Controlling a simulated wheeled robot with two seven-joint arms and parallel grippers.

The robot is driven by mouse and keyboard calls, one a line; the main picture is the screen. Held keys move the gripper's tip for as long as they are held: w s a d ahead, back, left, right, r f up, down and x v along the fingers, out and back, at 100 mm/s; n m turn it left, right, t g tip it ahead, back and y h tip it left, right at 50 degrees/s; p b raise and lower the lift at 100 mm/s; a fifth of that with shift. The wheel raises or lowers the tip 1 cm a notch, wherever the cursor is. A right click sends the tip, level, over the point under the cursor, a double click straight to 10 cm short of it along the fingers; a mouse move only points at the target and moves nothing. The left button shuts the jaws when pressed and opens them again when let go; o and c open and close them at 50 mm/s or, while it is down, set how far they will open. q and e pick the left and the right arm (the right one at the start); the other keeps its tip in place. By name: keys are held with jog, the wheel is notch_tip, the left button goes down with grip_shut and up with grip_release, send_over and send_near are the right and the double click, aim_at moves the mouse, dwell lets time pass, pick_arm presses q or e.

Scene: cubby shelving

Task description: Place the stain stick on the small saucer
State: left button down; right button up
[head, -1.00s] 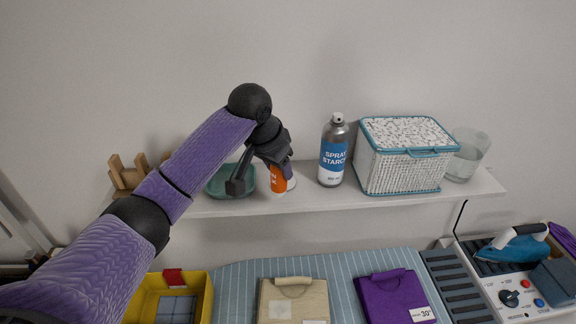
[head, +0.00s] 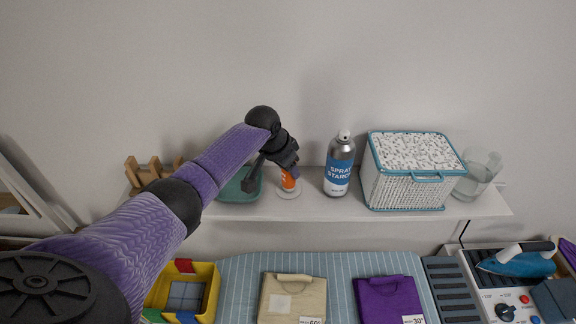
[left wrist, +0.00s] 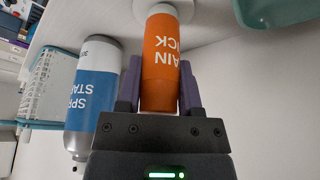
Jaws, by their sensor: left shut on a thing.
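The stain stick is an orange cylinder (head: 288,182) with a white end, on or just above the small saucer (head: 289,194), a pale disc on the shelf. My left gripper (head: 291,173) reaches it from above and is shut on it. In the left wrist view the two purple-grey fingers (left wrist: 160,72) clasp the orange stick (left wrist: 160,50) from both sides. Its white end points at the pale saucer (left wrist: 182,10) at the top edge. I cannot tell whether stick and saucer touch. My right gripper is not in view.
A teal bowl (head: 238,191) stands left of the saucer. The spray starch can (head: 339,168) stands to the right, then a lidded white basket (head: 407,185) and a glass jug (head: 474,177). A wooden rack (head: 150,172) is at the shelf's left. An ironing board (head: 340,267) lies below.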

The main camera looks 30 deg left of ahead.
pick_arm(q)
jog(key=shift+f, duration=0.15)
jog(key=shift+c, duration=1.3)
grip_release()
jog(key=shift+r, duration=0.35)
jog(key=v, duration=1.1)
jog(key=shift+s+r, duration=0.25)
jog(key=shift+r, duration=0.1)
jog(key=shift+a, duration=0.1)
